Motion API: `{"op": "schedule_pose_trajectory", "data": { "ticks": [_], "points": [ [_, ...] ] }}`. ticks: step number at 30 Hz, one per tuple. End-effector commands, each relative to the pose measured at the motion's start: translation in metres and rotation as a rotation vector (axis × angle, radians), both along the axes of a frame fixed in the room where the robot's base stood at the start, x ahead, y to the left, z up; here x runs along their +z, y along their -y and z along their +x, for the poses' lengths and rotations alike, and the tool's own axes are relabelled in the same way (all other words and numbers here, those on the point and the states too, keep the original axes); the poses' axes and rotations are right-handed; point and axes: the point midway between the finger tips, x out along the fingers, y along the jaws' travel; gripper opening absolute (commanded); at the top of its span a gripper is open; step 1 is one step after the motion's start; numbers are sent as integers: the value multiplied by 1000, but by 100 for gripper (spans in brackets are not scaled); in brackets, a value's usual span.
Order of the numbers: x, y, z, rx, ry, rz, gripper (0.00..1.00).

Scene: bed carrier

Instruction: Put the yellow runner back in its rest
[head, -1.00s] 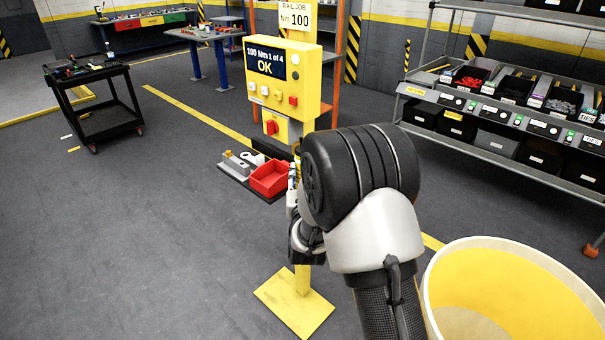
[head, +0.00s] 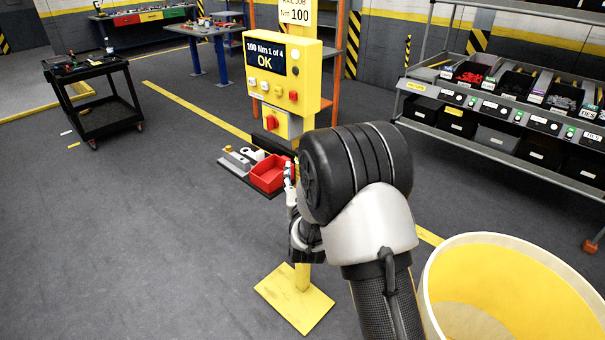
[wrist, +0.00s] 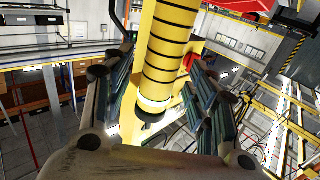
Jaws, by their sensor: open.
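A yellow cylinder with black rings, which looks like the yellow runner (wrist: 166,55), fills the middle of the wrist view. Its dark lower end is nearest my gripper's palm. My gripper (wrist: 160,68) is open, with one finger on each side of the cylinder. I cannot tell whether either finger touches it. In the head view my gripper (head: 292,190) is low beside the yellow post, largely hidden by my arm. The runner cannot be made out there. The rest cannot be identified for certain; a dark base with grey fittings (head: 238,160) stands behind my gripper.
A red bin (head: 268,172) sits beside the grey fittings. A yellow control panel (head: 283,72) reading OK stands above, on a post with a yellow floor plate (head: 295,298). A large yellow tub (head: 438,285) is close at right.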

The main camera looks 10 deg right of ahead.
Motion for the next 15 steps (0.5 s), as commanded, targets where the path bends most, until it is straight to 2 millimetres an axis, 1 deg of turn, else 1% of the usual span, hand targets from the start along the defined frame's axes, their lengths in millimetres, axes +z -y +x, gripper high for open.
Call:
{"op": "schedule_pose_trajectory", "data": {
  "ticks": [5,6,10,13,15],
  "points": [
    [-1,0,0,0,-2,0,54],
    [-4,0,-1,0,-10,0,54],
    [-3,-1,-7,1,-9,0,54],
    [-3,-4,-20,2,-8,-1,54],
    [-2,-5,-34,2,-8,-2,54]
  ]
}}
